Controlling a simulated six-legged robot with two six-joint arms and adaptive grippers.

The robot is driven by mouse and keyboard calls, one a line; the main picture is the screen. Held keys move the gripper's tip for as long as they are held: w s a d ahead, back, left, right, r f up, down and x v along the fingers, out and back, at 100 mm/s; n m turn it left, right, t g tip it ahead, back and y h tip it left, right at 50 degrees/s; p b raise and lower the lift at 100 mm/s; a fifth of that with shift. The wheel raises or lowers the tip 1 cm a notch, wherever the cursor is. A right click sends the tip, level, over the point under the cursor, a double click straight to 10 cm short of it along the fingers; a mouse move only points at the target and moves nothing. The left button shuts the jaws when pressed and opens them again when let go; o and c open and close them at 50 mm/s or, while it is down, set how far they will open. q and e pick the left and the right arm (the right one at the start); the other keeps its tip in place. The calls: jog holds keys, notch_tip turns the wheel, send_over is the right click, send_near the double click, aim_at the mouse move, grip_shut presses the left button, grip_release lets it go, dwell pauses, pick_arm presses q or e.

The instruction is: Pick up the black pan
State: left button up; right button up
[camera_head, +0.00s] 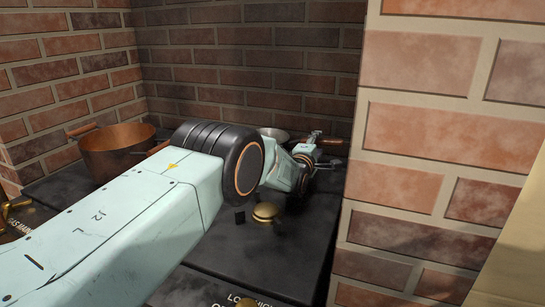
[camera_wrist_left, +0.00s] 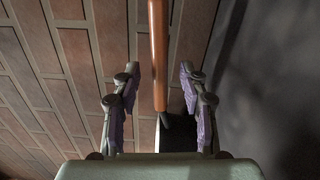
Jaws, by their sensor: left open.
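My left gripper (camera_head: 328,154) is at the end of my pale arm, over the back right of the stove. It is open. In the left wrist view, a reddish-brown wooden handle (camera_wrist_left: 158,60) runs between its two purple-padded fingers, with gaps on both sides. A brown handle (camera_head: 328,142) also shows beside the gripper in the head view. A grey, light-rimmed pan (camera_head: 273,132) shows partly behind my arm. Most of it is hidden, and I cannot tell whether the handle belongs to it. My right gripper is not in view.
A copper pot (camera_head: 112,158) with wooden handles stands on the dark stove (camera_head: 285,262) at the left. Brick walls close in the back and left, and a brick pillar (camera_head: 415,170) stands close to the right of the gripper.

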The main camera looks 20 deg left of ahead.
pick_arm(q)
jog(key=shift+w, duration=0.15)
jog(key=shift+c, duration=0.3)
grip_shut()
dwell(0.5)
jog(key=shift+r, duration=0.25)
